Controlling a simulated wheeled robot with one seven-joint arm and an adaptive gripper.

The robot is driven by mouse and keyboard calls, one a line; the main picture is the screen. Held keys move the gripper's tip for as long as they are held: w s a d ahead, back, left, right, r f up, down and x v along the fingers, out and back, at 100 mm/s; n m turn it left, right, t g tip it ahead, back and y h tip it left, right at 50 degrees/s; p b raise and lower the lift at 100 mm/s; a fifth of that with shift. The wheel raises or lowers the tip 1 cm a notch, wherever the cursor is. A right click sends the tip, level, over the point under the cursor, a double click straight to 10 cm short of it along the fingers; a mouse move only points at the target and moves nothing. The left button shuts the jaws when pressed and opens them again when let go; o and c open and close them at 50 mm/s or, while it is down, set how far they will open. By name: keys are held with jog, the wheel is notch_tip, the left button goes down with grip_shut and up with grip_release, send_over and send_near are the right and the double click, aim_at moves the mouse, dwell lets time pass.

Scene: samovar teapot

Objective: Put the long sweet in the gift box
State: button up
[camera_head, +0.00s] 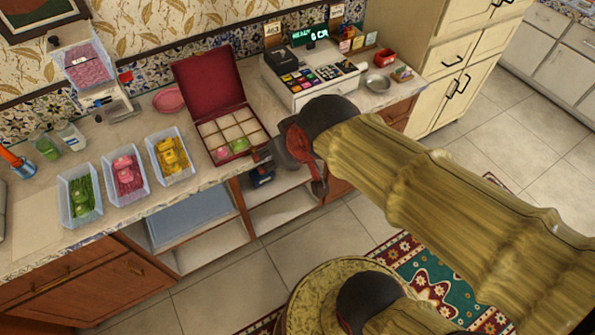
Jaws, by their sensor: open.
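The gift box (253,120) stands open on the counter, its dark red lid (208,82) raised at the back. Its pale inside is divided into several compartments. A green sweet (240,145) and a pink sweet (221,153) lie in front compartments. Three clear bins in front of the wall hold green sweets (82,195), pink sweets (126,174) and yellow sweets (172,155). I cannot tell which sweet is the long one. My gripper (263,165) is open at the box's front right corner, by the counter edge; its fingers are small and partly hidden by my arm.
A cash register (310,78) stands right of the box, with a metal bowl (377,82) and small red tray (384,57) beyond. Open shelves (285,213) lie below the counter.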

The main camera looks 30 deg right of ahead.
jog(key=s+r+g, duration=0.1)
jog(key=s, duration=0.6)
jog(key=shift+s+r, duration=0.15)
jog(key=shift+r, duration=0.2)
jog(key=shift+c, duration=0.3)
dwell(0.3)
